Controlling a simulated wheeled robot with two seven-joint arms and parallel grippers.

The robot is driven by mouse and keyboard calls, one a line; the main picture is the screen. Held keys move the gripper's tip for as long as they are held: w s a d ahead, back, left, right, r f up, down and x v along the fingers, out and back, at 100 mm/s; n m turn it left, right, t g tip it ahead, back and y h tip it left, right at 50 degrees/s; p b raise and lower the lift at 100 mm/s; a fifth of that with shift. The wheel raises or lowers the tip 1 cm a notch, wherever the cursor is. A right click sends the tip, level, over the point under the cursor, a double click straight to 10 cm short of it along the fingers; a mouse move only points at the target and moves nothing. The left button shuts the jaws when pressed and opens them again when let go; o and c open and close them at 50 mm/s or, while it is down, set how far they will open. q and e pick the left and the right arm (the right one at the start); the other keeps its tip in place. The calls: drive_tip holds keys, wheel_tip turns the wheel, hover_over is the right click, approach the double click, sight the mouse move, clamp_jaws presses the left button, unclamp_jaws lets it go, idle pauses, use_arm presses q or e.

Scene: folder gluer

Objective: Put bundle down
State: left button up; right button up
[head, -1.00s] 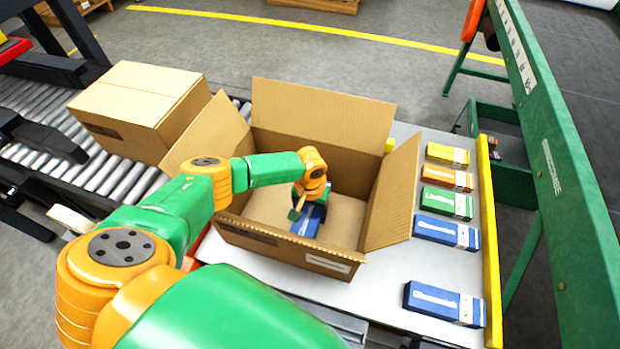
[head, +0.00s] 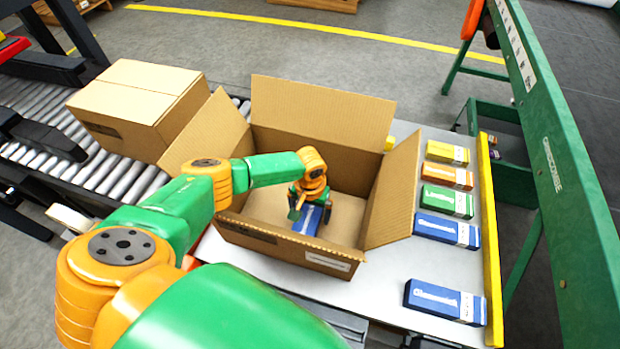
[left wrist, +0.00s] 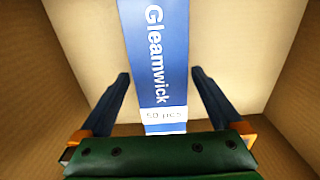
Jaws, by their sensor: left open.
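A blue bundle (head: 309,218) with a white band lies on the floor of the open cardboard box (head: 292,256). My left gripper (head: 305,207) is down inside the box, over the bundle. In the left wrist view its fingers (left wrist: 162,100) stand apart, one on each side of the bundle, with a gap to it on both sides. The far end of the bundle runs out of the wrist picture. My right gripper does not show.
Yellow (head: 447,153), orange (head: 447,177), green (head: 446,201) and blue (head: 447,230) bundles lie right of the box, with another blue one (head: 445,302) nearer. A closed carton (head: 140,95) stands on the roller conveyor (head: 110,177). The box flaps stand open around my arm.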

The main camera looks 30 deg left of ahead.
sight(310, 213)
use_arm(q)
wheel_tip(310, 213, up, 13)
drive_tip(key=p, duration=0.3)
drive_tip(key=shift+f, duration=0.1)
